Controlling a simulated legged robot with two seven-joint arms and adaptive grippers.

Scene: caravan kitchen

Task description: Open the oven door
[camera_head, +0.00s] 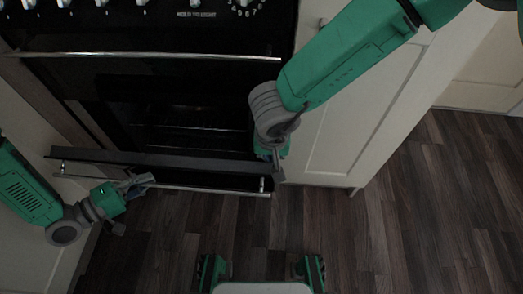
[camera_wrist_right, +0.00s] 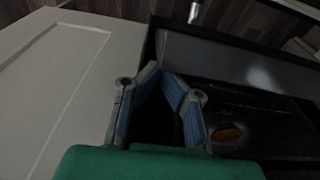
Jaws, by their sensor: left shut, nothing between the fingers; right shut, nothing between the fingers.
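The black oven (camera_head: 55,85) stands at the left of the head view. Its lower door (camera_head: 200,163) is tilted open, with dark racks (camera_head: 190,126) showing in the cavity behind it. A metal handle (camera_head: 215,190) runs along the door's front. My left gripper (camera_head: 146,181) is shut and empty at the handle's left half; I cannot tell whether it touches. My right gripper (camera_head: 276,160) is shut near the door's right end. In the right wrist view, its blue-padded fingers (camera_wrist_right: 161,74) come together beside the door's inner face (camera_wrist_right: 225,60), with nothing between them.
A second handle (camera_head: 150,55) crosses the upper oven front, below the control knobs (camera_head: 195,4). A cream cabinet (camera_head: 335,140) stands right of the oven, close to my right arm. The wooden floor (camera_head: 420,220) is clear in front and to the right.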

